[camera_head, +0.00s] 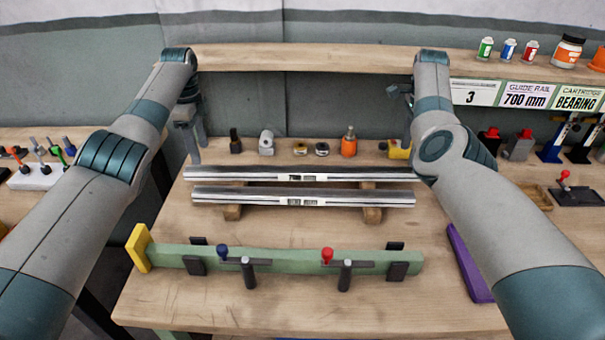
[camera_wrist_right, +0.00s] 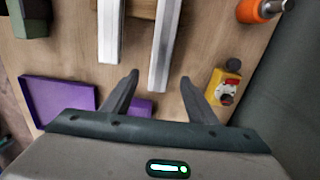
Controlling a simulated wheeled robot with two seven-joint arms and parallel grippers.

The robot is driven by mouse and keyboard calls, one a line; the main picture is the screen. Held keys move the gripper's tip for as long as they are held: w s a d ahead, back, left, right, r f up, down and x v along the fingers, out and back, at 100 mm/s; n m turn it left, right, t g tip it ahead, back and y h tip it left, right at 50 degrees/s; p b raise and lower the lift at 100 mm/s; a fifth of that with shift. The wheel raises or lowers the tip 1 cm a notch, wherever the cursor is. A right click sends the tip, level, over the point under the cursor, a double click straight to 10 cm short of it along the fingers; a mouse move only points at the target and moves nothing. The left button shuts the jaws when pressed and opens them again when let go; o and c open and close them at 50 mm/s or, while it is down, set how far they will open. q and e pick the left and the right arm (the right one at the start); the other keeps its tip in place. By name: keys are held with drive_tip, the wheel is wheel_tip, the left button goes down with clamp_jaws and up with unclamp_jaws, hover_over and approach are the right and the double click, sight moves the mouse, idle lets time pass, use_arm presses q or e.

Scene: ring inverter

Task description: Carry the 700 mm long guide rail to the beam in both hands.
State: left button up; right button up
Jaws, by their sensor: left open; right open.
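Two silver rails lie left to right on wooden supports: a back rail (camera_head: 250,173) and a slightly shorter-looking front rail (camera_head: 250,196). Their small labels are too small to read. The green beam (camera_head: 290,258) lies in front of them, with a yellow end plate (camera_head: 139,248) at its left. My left gripper (camera_head: 193,140) is open near the back rail's left end. My right gripper (camera_wrist_right: 158,80) is open at the back rail's right end; in the wrist view that rail (camera_wrist_right: 163,45) ends between the fingers, contact unclear. In the head view my forearm partly hides this gripper.
The beam carries toggle clamps with a blue knob (camera_head: 222,252) and a red knob (camera_head: 327,255). A purple tray (camera_head: 468,262) lies at right. Small parts, including an orange bottle (camera_head: 349,143) and a yellow block (camera_wrist_right: 226,88), stand behind the rails. A shelf (camera_head: 310,58) runs above.

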sight(205, 169)
use_arm(q)
wheel_tip(205, 169, down, 7)
drive_tip(key=shift+f, duration=0.15)
use_arm(e)
wheel_tip(205, 169, down, 7)
drive_tip(key=shift+f, duration=0.2)
use_arm(q)
clamp_jaws()
use_arm(e)
clamp_jaws()
use_arm(q)
drive_tip(key=shift+w, duration=0.1)
use_arm(e)
drive_tip(key=shift+w+r, duration=0.1)
drive_tip(key=shift+r, duration=0.05)
idle(0.7)
